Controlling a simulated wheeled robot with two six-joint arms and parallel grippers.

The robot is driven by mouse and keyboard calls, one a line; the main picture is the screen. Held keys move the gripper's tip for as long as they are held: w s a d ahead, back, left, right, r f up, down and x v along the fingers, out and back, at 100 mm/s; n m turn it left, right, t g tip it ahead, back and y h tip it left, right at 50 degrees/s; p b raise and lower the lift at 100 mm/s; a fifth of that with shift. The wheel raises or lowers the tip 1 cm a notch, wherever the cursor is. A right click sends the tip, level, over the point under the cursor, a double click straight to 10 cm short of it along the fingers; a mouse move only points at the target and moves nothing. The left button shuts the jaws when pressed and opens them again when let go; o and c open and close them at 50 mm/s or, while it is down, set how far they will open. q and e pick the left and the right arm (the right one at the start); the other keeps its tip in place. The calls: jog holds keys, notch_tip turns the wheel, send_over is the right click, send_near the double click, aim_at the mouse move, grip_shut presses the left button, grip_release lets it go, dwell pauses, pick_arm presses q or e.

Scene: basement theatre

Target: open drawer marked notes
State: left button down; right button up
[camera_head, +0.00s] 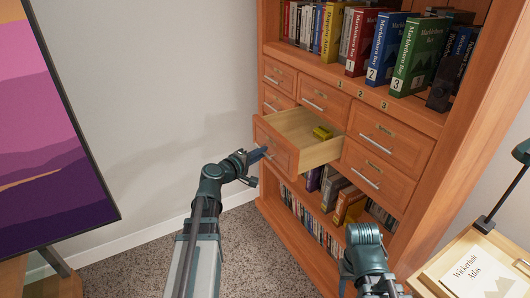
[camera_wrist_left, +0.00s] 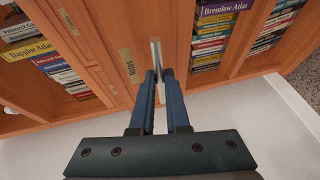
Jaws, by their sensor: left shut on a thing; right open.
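The drawer marked Notes (camera_head: 276,146) stands pulled out from the wooden cabinet in the head view, its inside showing. A small yellow object (camera_head: 322,132) lies in it. In the left wrist view the Notes label (camera_wrist_left: 129,66) is on the drawer front beside a metal bar handle (camera_wrist_left: 155,52). My left gripper (camera_head: 256,156) is at the drawer front. In the left wrist view its blue fingers (camera_wrist_left: 160,78) are shut on the handle. My right gripper (camera_head: 382,287) is open and empty at the bottom of the head view, away from the drawer; its fingertips are hard to make out.
Closed drawers (camera_head: 376,173) surround the open one. Books (camera_head: 372,48) fill the shelf above, and more books (camera_head: 345,205) stand below. A side table (camera_head: 432,277) with an atlas (camera_head: 478,275) and a lamp (camera_head: 488,222) is at right. A screen (camera_head: 50,140) is at left. Carpet (camera_head: 250,245) is clear before the cabinet.

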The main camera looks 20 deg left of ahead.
pick_arm(q)
jog(key=c, duration=0.9)
grip_release()
jog(key=shift+s, duration=0.1)
